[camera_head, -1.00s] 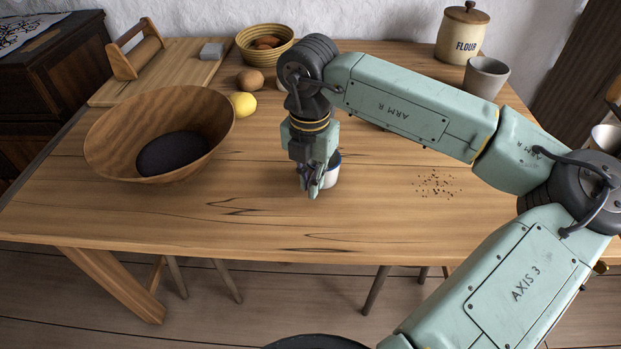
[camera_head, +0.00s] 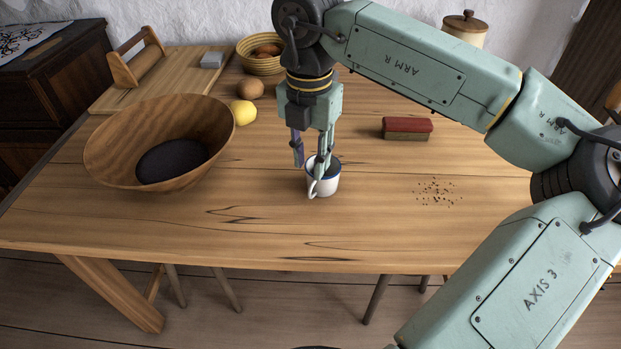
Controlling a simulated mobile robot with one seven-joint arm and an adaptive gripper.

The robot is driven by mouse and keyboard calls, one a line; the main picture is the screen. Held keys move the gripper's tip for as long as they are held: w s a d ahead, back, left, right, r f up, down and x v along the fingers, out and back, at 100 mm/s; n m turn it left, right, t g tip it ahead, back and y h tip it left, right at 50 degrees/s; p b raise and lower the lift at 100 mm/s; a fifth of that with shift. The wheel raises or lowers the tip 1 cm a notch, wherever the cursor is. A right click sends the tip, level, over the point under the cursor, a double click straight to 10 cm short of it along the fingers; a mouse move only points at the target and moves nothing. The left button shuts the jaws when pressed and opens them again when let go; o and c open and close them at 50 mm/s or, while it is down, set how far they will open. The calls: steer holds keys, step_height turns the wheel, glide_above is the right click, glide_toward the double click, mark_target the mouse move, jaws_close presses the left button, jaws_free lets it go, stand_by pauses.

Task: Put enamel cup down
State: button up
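The white enamel cup (camera_head: 327,187) with a dark blue rim stands upright on the wooden table, near the middle of its front half. Its handle points toward the front left. My gripper (camera_head: 309,170) is above the cup with its fingers spread apart.
A large wooden bowl (camera_head: 190,118) stands to the left, with a lemon (camera_head: 243,113) and a brown round item (camera_head: 250,89) behind it. A red-topped brush or block (camera_head: 407,126) lies behind right. Dark crumbs (camera_head: 437,193) lie to the right. The table's front is clear.

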steer(key=shift+r, duration=2.2)
